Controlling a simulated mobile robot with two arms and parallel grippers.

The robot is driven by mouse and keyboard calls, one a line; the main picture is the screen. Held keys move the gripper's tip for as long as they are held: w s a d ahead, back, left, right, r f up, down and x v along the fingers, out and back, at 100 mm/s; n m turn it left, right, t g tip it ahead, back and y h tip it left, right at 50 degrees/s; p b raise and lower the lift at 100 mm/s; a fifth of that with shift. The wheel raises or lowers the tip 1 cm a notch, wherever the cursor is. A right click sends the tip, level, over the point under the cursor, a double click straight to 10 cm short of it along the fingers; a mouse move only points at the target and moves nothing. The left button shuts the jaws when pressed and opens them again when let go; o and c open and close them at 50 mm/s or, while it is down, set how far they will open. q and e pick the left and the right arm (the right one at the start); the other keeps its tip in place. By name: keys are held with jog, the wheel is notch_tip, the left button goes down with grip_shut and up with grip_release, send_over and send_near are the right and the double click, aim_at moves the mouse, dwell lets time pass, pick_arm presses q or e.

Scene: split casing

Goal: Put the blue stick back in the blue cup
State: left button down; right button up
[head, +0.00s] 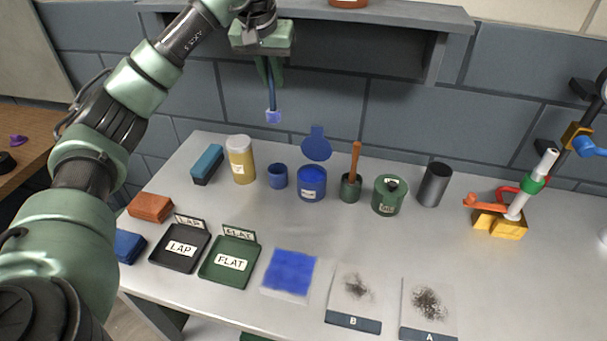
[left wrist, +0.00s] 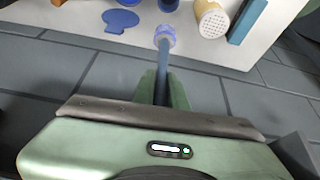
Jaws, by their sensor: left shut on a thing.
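The blue stick (head: 272,98) hangs upright below my left gripper (head: 270,76), which is shut on its upper part. The stick has a pale violet-blue lower end. In the left wrist view the stick (left wrist: 162,72) runs out from between the fingers (left wrist: 163,92). The small blue cup (head: 278,177) stands on the table below and slightly right of the stick's end, clearly apart from it. The cup's edge also shows at the top of the left wrist view (left wrist: 168,5). My right gripper is not in view.
A grey shelf (head: 340,12) hangs on the wall behind. Trays and cloths lie in front.

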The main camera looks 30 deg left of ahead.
pick_arm(q)
notch_tip(320, 180, down, 20)
jog(key=p, duration=0.2)
jog(key=shift+r+p, duration=0.25)
jog(key=shift+p, duration=0.1)
jog(key=shift+f, duration=0.25)
jog(key=c, duration=1.4)
grip_release()
jog(key=shift+r, duration=0.1)
jog(key=shift+c, duration=0.2)
